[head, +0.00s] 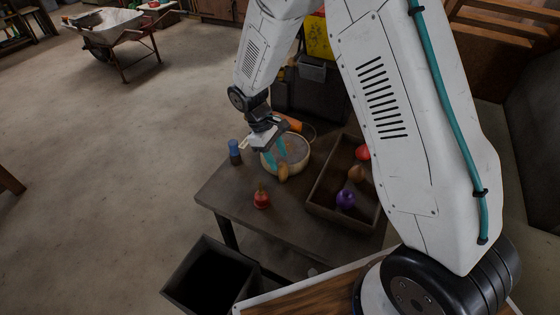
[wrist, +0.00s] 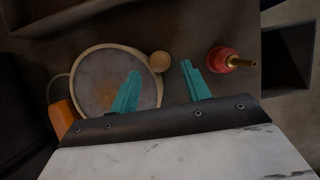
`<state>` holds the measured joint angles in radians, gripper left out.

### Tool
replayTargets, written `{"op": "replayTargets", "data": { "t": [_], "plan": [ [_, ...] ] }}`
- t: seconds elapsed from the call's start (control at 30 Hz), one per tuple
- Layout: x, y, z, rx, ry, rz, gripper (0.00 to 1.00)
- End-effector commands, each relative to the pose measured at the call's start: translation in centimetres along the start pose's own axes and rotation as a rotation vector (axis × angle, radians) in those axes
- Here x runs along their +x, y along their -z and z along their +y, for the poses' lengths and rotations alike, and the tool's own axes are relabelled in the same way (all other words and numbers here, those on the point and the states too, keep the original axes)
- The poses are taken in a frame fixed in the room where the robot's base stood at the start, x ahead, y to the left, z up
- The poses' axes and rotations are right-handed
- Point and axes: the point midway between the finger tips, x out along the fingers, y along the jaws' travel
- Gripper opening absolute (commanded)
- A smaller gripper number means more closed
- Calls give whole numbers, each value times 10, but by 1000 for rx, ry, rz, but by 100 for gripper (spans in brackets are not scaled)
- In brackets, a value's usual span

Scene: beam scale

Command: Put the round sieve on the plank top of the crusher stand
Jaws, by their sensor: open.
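The round sieve (head: 296,148) has a pale rim and a grey mesh and lies on the dark table. It also shows in the wrist view (wrist: 92,82), with a brownish patch on its mesh. A small tan knob-like piece (wrist: 160,61) is at its right rim. My gripper (head: 274,156) is open over the sieve. In the wrist view my gripper (wrist: 162,83) has one teal finger over the mesh and the other outside the right rim. Nothing is between the fingers; their height above the rim is unclear. I cannot identify the crusher stand.
A red bell-shaped thing (head: 261,199) and a blue-topped cylinder (head: 234,152) stand on the table (head: 225,192). A wooden tray (head: 321,211) with several coloured things is to the right. An orange thing (wrist: 62,118) lies beside the sieve. A dark bin (head: 208,278) stands in front.

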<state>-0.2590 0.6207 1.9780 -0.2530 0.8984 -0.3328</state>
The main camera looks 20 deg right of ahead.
Motion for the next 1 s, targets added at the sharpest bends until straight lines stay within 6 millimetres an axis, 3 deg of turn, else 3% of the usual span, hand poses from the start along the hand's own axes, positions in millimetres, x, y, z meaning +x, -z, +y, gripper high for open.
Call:
{"op": "replayTargets", "data": {
  "t": [0.2,0.4,0.77,0.87,1.0],
  "plan": [
    [-50,1,0,0,-2,4,47],
    [-82,0,0,0,-1,3,47],
    [-98,-4,0,8,1,5,47],
    [-111,-19,0,37,2,24,47],
    [-141,-60,-3,117,7,73,47]
  ]
}}
